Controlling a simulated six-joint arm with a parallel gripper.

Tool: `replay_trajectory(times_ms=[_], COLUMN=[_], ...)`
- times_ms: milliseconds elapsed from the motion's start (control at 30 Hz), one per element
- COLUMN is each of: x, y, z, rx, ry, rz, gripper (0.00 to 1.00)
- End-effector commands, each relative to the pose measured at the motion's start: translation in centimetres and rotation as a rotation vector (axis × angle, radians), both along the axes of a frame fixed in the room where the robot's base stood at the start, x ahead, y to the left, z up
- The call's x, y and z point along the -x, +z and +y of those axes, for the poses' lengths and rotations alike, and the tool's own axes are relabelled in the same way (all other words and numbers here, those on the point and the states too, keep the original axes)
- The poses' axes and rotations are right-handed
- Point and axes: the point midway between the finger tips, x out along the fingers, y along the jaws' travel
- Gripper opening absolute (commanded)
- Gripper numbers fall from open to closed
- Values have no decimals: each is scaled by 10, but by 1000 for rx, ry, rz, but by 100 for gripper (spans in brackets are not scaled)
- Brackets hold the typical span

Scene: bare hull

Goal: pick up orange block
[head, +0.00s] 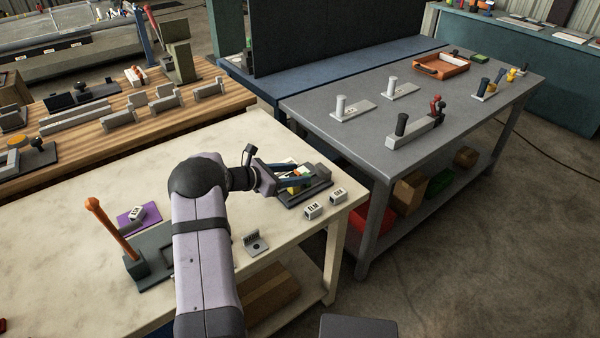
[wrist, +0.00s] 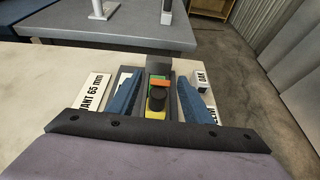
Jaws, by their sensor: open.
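The orange block (wrist: 161,84) lies in a narrow dark tray or fixture (wrist: 172,79) on the pale table, in the wrist view. A green piece is just beyond it and a yellow piece (wrist: 155,114) is nearer. A black round knob (wrist: 157,99) stands in front of it and hides part of it. My gripper (wrist: 161,77) is open, its blue fingers to the left and right of this row, with nothing visibly held. In the head view my gripper (head: 303,175) is over the dark fixture at the table's right end; the orange block is too small there to make out surely.
White blocks marked ELM (head: 312,211) and OAK (head: 338,195) stand close in front of the fixture. A grey block (wrist: 159,64) rises at its far end. A small metal bracket (head: 256,243) and an orange-handled post (head: 112,230) are on the same table. A grey table (head: 370,135) stands beyond.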

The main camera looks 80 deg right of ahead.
Motion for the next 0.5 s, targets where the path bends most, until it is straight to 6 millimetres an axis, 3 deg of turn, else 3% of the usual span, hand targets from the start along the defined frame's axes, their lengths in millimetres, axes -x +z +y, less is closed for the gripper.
replay_trajectory(times_ms=[333, 367, 500], x=[6, 6, 6], y=[-4, -4, -4], z=[-6, -6, -6], rx=[0, 0, 0], ry=[1, 1, 1], rz=[0, 0, 0], gripper=[45, 43, 9])
